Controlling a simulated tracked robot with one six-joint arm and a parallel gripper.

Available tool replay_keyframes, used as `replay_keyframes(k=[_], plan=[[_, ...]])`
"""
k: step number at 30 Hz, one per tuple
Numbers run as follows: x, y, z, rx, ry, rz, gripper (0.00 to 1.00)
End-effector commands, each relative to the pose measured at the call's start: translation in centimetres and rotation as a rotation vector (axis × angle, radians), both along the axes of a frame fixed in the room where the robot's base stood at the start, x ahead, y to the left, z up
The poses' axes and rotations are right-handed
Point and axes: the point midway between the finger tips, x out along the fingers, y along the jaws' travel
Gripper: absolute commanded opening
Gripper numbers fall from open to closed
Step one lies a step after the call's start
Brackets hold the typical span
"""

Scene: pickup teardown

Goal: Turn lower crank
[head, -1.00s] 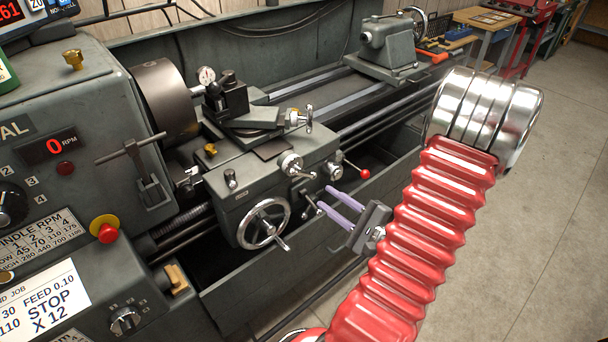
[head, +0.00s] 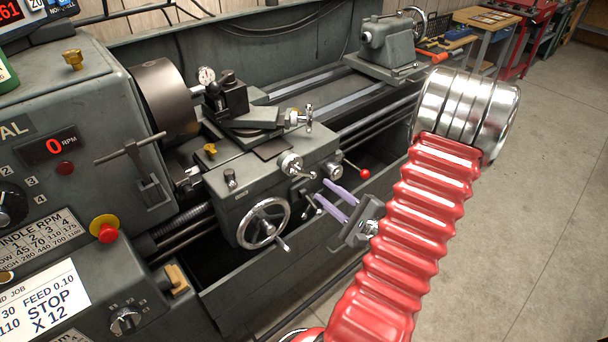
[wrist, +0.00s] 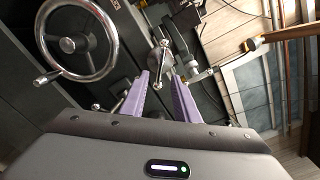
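The lathe's carriage carries a large chrome handwheel (head: 264,222) low on its front, and it also shows at upper left in the wrist view (wrist: 75,45). A smaller chrome crank (head: 292,165) sits higher and to its right. A small lever (head: 308,208) stands right of the handwheel, near my fingers. My gripper (head: 322,190) has two purple fingers spread apart, pointing at the carriage front. In the wrist view a chrome crank arm (wrist: 160,65) shows beyond and between the fingertips (wrist: 161,76). Nothing is held, and I cannot tell whether the fingers touch anything.
A red-knobbed lever (head: 364,174) sticks out just above and right of my fingers. The chuck (head: 163,98) and headstock are at left, the tailstock (head: 388,48) at back right. A chip tray (head: 225,300) runs below. The floor at right is open.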

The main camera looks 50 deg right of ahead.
Motion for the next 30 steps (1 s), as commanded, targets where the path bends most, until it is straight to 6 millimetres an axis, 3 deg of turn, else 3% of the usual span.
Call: replay_keyframes(k=[24,30], plan=[[9.1,-1.0,0.0,0.000,0.000,0.001,0.28],[10.1,-1.2,0.0,0.000,0.001,-0.001,0.28]])
